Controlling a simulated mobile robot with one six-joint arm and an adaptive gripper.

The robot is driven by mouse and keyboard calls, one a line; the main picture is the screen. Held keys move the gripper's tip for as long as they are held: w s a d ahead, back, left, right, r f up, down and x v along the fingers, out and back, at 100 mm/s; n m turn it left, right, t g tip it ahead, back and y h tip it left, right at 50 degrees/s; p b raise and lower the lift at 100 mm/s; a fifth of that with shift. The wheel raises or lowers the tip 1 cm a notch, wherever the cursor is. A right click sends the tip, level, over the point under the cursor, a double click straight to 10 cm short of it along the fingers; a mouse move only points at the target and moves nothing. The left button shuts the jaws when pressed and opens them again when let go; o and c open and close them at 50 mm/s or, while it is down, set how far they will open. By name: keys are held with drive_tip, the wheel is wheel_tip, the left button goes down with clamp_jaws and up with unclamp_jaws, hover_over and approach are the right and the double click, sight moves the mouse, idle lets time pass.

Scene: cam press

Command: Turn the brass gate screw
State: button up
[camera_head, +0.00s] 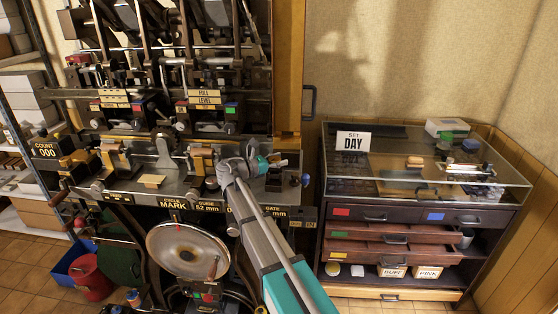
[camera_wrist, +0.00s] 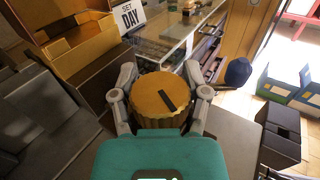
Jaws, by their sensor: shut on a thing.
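The brass gate screw (camera_wrist: 158,97) is a round, ridged knob with a dark mark on its top, right of centre. It shows in the wrist view between the two grey fingers of my gripper (camera_wrist: 160,88), which is shut on its sides. In the head view my gripper (camera_head: 270,162) is at the right end of the press bench, above the GATE label (camera_head: 274,210). The gate screw is mostly hidden there behind my gripper and arm.
A brass block (camera_wrist: 85,48) stands left of the screw in the wrist view. A blue knob (camera_wrist: 238,71) is to the right. In the head view, a glass-topped cabinet (camera_head: 440,190) with a SET DAY sign (camera_head: 353,141) stands right of the press. A metal disc (camera_head: 187,250) is below the bench.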

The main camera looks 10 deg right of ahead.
drive_tip(key=shift+n+t, duration=0.5)
drive_tip(key=shift+t, duration=0.3)
drive_tip(key=n+t+y, duration=0.1)
drive_tip(key=n+t, duration=0.1)
drive_tip(key=n+t+y, duration=0.2)
drive_tip(key=t, duration=0.1)
drive_tip(key=shift+w+a+y, duration=0.1)
drive_tip(key=shift+w+y, duration=0.05)
drive_tip(key=shift+y, duration=0.15)
drive_tip(key=n+t+y, duration=0.3)
drive_tip(key=n+y, duration=0.1)
drive_tip(key=y, duration=0.1)
drive_tip(key=n+t+y, duration=0.1)
drive_tip(key=t+y, duration=0.1)
drive_tip(key=shift+w+a+n+t, duration=0.3)
drive_tip(key=shift+n, duration=0.1)
drive_tip(key=n+y, duration=0.2)
drive_tip(key=y, duration=0.1)
drive_tip(key=n+y, duration=0.2)
drive_tip(key=y, duration=0.1)
drive_tip(key=a+n+t+y, duration=0.1)
drive_tip(key=y, duration=0.2)
drive_tip(key=shift+w+n, duration=0.2)
drive_tip(key=shift+n, duration=0.2)
drive_tip(key=shift+a+n+g+y, duration=0.15)
drive_tip(key=shift+n+g+y, duration=0.35)
drive_tip(key=shift+n+y, duration=0.8)
drive_tip(key=shift+a+n+g+y, duration=0.1)
drive_tip(key=shift+n+g+y, duration=0.5)
drive_tip(key=shift+y, duration=1.2)
